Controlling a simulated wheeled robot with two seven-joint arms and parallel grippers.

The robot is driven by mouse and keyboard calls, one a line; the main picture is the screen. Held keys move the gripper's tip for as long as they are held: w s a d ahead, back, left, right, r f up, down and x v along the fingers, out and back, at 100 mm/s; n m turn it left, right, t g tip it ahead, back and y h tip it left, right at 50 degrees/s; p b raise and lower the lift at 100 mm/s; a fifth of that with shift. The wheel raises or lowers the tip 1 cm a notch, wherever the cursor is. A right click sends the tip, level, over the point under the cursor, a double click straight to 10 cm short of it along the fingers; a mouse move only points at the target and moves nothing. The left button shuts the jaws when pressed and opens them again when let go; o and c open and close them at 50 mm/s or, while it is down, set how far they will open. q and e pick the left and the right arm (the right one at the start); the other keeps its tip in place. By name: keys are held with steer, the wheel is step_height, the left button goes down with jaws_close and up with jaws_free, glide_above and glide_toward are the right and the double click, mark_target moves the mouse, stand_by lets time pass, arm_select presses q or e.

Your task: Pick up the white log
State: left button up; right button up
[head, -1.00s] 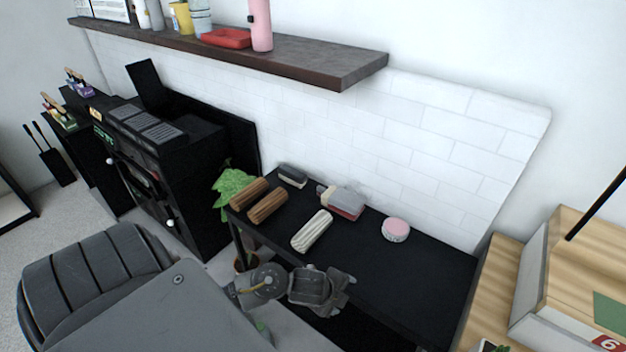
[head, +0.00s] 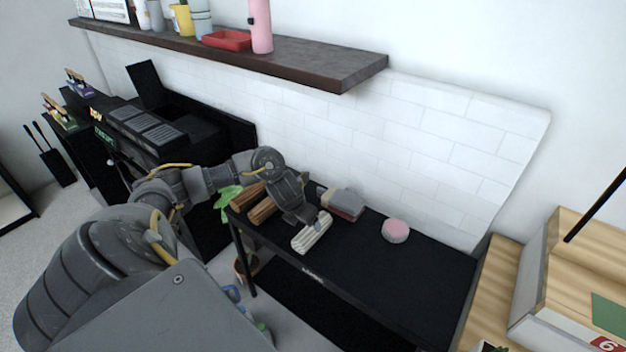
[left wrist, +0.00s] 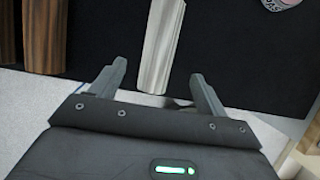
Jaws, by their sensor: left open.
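The white log (head: 312,232) lies on the black table (head: 400,262), near its front edge, with my left arm reaching over the table from the left. My left gripper (head: 303,217) is over the log's far part in the head view and hides some of it. In the left wrist view the log (left wrist: 158,50) runs up from between the two open fingers of my left gripper (left wrist: 160,88). The fingers stand apart on both sides of the log's near end. I cannot tell their height above the table. My right gripper is not seen.
Brown logs (head: 262,211) lie left of the white log, partly behind my arm. A grey and red item (head: 346,204) and a round pink-topped tin (head: 395,230) stand on the table. A dark shelf (head: 290,68) hangs above. The table's right part is clear.

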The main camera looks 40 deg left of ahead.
mark_target(311, 230)
arm_select(q)
steer(key=x, duration=0.4)
steer(key=shift+w+f, duration=0.1)
steer(key=shift+f, duration=0.2)
steer(key=shift+w+f, duration=0.15)
steer(key=shift+f, duration=0.35)
steer(key=x, duration=0.4)
steer(key=shift+a+f, duration=0.1)
steer(key=shift+a, duration=0.05)
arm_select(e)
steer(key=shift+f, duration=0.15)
arm_select(q)
steer(key=c, duration=1.2)
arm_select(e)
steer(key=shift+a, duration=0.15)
arm_select(q)
steer(key=shift+w+r, duration=0.1)
steer(key=shift+r, duration=0.1)
steer(key=shift+c, duration=0.2)
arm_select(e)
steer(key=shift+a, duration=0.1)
